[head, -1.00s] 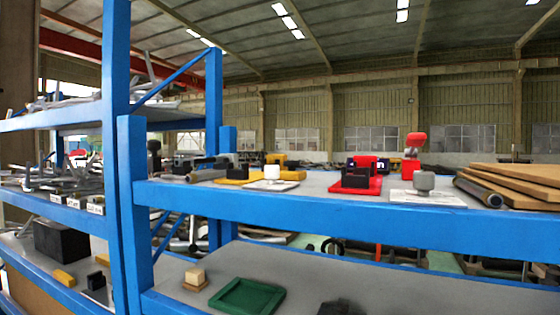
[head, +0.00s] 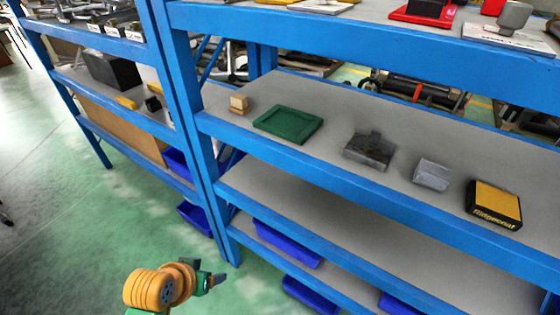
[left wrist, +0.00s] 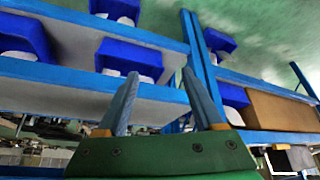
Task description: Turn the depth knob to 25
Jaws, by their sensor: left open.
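A grey knob (head: 514,15) stands on a white printed card (head: 510,38) on the upper shelf, at the top right of the head view. Its print is too small to read, so I cannot tell its setting or whether it is the depth knob. Another white card (head: 325,6) is cut off by the top edge. My left gripper (head: 216,281) is low in front of the shelves, well apart from both cards. In the left wrist view my left gripper (left wrist: 160,74) is open, with nothing between its fingers. My right gripper is not in view.
The blue shelf frame (head: 350,45) stands across the view. The middle shelf holds a green tray (head: 288,124), a dark metal block (head: 369,150), a grey block (head: 432,174) and a yellow-topped box (head: 494,203). Blue bins (head: 287,243) sit below. Green floor (head: 90,230) is clear at left.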

